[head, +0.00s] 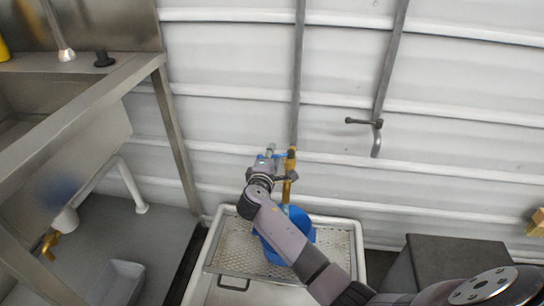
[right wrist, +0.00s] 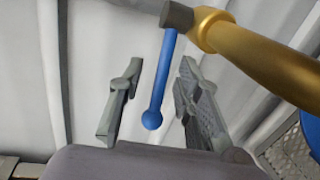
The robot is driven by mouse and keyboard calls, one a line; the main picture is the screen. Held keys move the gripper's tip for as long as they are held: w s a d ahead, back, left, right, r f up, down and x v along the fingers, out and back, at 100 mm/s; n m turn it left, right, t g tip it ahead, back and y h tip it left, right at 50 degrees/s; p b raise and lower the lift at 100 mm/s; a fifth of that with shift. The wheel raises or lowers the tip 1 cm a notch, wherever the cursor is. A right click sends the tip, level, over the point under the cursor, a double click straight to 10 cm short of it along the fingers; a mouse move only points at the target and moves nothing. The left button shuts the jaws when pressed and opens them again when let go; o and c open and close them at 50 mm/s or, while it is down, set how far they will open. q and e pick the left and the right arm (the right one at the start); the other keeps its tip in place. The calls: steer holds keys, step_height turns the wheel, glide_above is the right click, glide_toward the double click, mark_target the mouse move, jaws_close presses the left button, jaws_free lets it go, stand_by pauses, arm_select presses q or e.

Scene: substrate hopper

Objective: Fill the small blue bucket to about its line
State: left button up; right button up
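The small blue bucket (head: 309,226) stands on a mesh grate under a brass tap (head: 291,163), partly hidden by my right arm; its line and inside cannot be made out. A sliver of the bucket shows at the right edge of the right wrist view (right wrist: 312,132). The tap's blue lever (right wrist: 162,78) hangs from the brass pipe (right wrist: 262,60), ending in a round knob. My right gripper (right wrist: 158,100) is open, with one finger on each side of the lever and visible gaps to both. In the head view it is at the tap (head: 269,160). My left gripper is not in view.
The grate (head: 233,247) lies over a pale basin (head: 217,222) against the ribbed white wall. A steel sink bench (head: 100,95) stands at left, with another brass tap (head: 48,245) below. A grey pipe with a dark lever (head: 376,124) and a dark box (head: 455,260) are at right.

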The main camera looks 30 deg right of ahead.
steer(key=v, duration=1.2)
